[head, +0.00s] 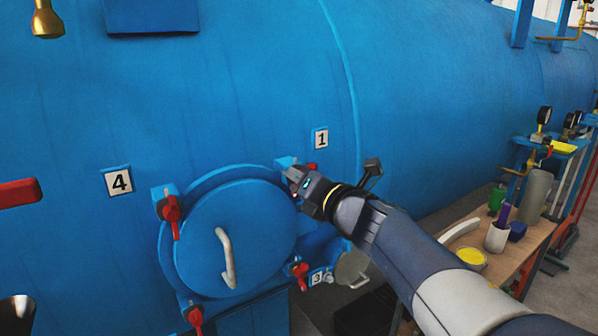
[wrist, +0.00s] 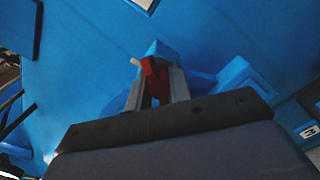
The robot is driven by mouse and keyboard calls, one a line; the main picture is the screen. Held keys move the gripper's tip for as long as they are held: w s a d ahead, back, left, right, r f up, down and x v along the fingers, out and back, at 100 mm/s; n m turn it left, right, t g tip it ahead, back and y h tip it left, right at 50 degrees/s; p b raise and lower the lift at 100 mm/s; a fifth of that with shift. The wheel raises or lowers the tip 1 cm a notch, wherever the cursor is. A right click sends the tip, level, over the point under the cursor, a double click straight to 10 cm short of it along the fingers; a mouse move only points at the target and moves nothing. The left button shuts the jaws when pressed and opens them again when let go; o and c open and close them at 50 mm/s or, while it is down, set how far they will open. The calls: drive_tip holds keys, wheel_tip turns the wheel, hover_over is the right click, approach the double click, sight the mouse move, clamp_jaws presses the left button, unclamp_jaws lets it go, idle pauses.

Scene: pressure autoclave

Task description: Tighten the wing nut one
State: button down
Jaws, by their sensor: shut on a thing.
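Red wing nut one (head: 311,168) sits at the upper right of the round blue door (head: 245,225), just below the label "1" (head: 320,138). My gripper (head: 291,176) is at this nut and hides most of it in the head view. In the wrist view, the red wing nut (wrist: 152,75) stands between the two grey fingers, and my gripper (wrist: 157,86) is shut on it. A blue lug shows behind the nut. How tight the nut is cannot be seen.
Other red wing nuts sit at the door's upper left (head: 170,209), lower left (head: 194,318) and lower right (head: 300,271). A curved metal handle (head: 226,258) sticks out from the door. A cluttered bench (head: 515,255) stands at right.

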drive_tip(key=m+p, duration=0.1)
drive_tip(key=m, duration=0.2)
drive_tip(key=shift+r+m+p, duration=0.1)
drive_tip(key=shift+m+p, duration=0.2)
drive_tip(key=shift+m, duration=0.1)
drive_tip(key=m+p, duration=0.2)
drive_tip(key=m, duration=0.1)
drive_tip(key=shift+m, duration=0.3)
drive_tip(key=m+p, duration=0.1)
drive_tip(key=m, duration=0.2)
drive_tip(key=shift+m+p, duration=0.3)
drive_tip(key=shift+p, duration=0.1)
drive_tip(key=m+p, duration=0.2)
drive_tip(key=m, duration=0.1)
drive_tip(key=shift+m, duration=0.3)
drive_tip(key=m+p, duration=0.2)
drive_tip(key=m, duration=0.1)
drive_tip(key=shift+m, duration=0.3)
drive_tip(key=m+p, duration=0.2)
drive_tip(key=m, duration=0.1)
drive_tip(key=shift+m, duration=0.3)
drive_tip(key=m+p, duration=0.1)
drive_tip(key=m, duration=0.3)
drive_tip(key=shift+p, duration=0.4)
drive_tip(key=shift+m+p, duration=0.45)
drive_tip(key=shift+m, duration=0.75)
